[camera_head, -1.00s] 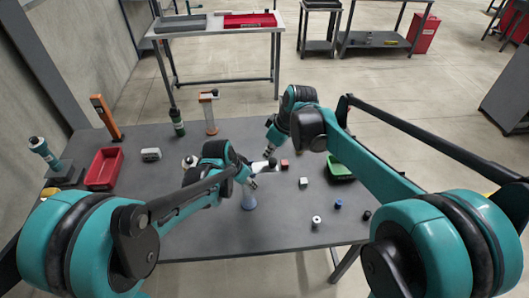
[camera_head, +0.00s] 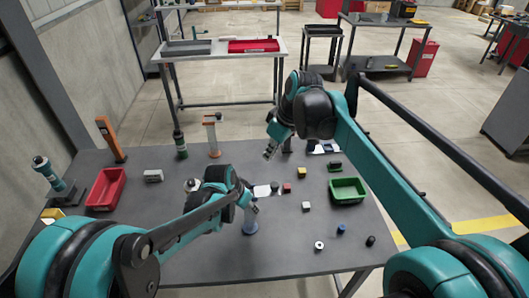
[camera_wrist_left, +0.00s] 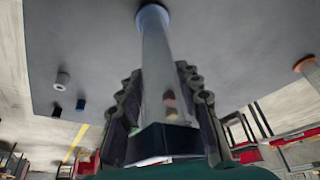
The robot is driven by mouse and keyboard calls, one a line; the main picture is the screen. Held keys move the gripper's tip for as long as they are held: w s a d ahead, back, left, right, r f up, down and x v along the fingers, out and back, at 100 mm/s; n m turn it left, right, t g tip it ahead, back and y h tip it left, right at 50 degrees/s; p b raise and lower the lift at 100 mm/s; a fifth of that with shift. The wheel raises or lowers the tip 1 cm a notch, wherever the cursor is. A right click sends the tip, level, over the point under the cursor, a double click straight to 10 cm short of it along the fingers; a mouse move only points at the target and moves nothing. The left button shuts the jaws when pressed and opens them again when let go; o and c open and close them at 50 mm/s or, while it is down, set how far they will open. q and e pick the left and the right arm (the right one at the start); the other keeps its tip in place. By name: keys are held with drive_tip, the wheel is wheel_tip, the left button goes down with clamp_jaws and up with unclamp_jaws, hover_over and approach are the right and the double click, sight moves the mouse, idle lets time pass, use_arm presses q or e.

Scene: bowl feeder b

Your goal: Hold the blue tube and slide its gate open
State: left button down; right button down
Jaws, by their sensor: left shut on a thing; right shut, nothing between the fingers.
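The blue tube (camera_head: 250,222) stands on the grey table, its flared blue end on the tabletop. In the left wrist view the clear tube (camera_wrist_left: 155,55) runs between the fingers. My left gripper (camera_head: 249,204) is shut around its upper part; the wrist view shows this gripper (camera_wrist_left: 165,105) from behind. A pale flat strip (camera_head: 262,191), apparently the gate, sticks out to the right near the tube's top, with a dark knob by its end. I cannot tell how far it is slid. My right gripper (camera_head: 269,153) is shut and empty, above and apart from the strip.
A red bin (camera_head: 106,188) lies at the left and a green bin (camera_head: 347,190) at the right. Small blocks and cylinders lie right of the tube.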

drive_tip(key=shift+r, duration=0.1)
use_arm(q)
drive_tip(key=c, duration=1)
unclamp_jaws()
drive_tip(key=v, duration=1.2)
drive_tip(key=s+a+p, duration=0.2)
drive_tip(key=s+a, duration=0.3)
drive_tip(key=shift+s+a, duration=0.3)
drive_tip(key=shift+s, duration=0.1)
use_arm(e)
wheel_tip(320, 180, up, 2)
drive_tip(key=shift+r, duration=0.1)
